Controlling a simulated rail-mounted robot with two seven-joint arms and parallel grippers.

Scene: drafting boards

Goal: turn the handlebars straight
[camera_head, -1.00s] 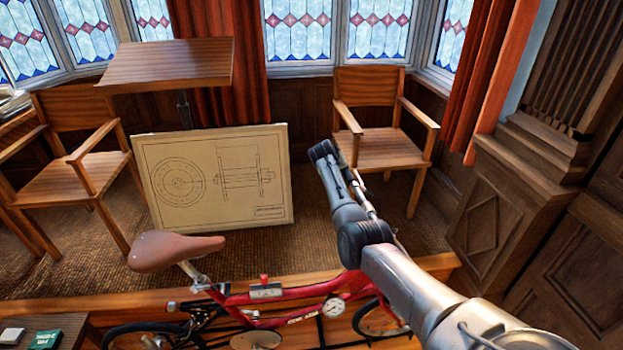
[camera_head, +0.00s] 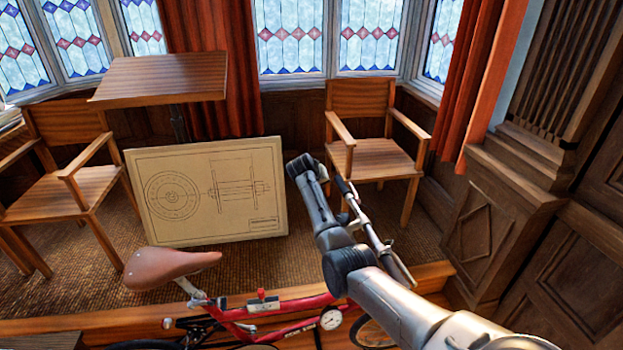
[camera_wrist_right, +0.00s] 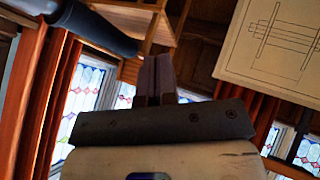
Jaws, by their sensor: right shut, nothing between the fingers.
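A red bicycle (camera_head: 290,328) with a brown saddle stands side-on at the bottom of the head view. Its handlebars (camera_head: 379,246) show as a slanting silver bar with a dark grip at the upper end, partly behind my right arm. The bar runs from upper left to lower right. My right arm's end lies just left of the grip; its fingertips are hidden there. In the right wrist view my right gripper (camera_wrist_right: 157,62) is shut and empty. A dark rounded bar, probably a handlebar grip (camera_wrist_right: 98,27), lies left of the fingers, apart from them. My left gripper is out of view.
A drawing board (camera_head: 207,190) leans behind the bicycle, below a tilted wooden desk top (camera_head: 160,77). Wooden chairs stand at the left (camera_head: 80,185) and behind the handlebars (camera_head: 370,155). A panelled wooden cabinet (camera_head: 505,215) stands to the right.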

